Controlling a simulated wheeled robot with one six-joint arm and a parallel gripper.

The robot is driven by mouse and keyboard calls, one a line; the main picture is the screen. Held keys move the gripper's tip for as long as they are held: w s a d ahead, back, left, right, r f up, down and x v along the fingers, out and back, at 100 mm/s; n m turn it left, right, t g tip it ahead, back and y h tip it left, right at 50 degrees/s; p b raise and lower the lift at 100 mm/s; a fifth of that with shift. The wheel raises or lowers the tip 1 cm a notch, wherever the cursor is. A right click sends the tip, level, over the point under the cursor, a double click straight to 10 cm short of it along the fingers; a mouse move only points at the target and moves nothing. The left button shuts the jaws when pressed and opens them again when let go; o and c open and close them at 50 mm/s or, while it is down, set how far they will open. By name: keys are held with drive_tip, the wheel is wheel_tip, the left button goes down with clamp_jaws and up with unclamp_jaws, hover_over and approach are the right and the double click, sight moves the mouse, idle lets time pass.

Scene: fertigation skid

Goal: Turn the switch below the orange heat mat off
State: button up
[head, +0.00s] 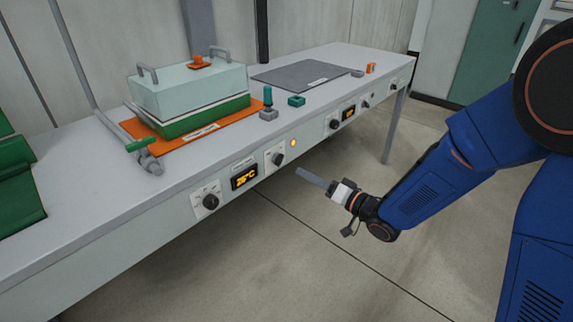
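The orange heat mat (216,133) lies on the bench under a lidded tray with a pale clear cover (190,90). Below it, the bench's front panel carries a black knob with dial marks (210,201), a lit amber display (244,178) and a second black knob (277,159). A small amber light (293,142) glows to the right of that second knob. Knob markings are too small to read. My gripper (312,178) is in front of the panel, to the right of and a little lower than the second knob, apart from it. Its fingers overlap from this side, so their gap is hidden.
A grey mat (305,75) lies farther along the bench, with a similar knob (335,124) and lit display (348,114) below it. Small green and grey fittings (268,113) stand near the bench's front edge. The floor (300,270) before the bench is clear.

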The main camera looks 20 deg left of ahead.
sight(281, 162)
drive_tip(key=x, duration=0.9)
drive_tip(key=shift+a, duration=0.25)
drive_tip(key=shift+c, duration=0.7)
clamp_jaws()
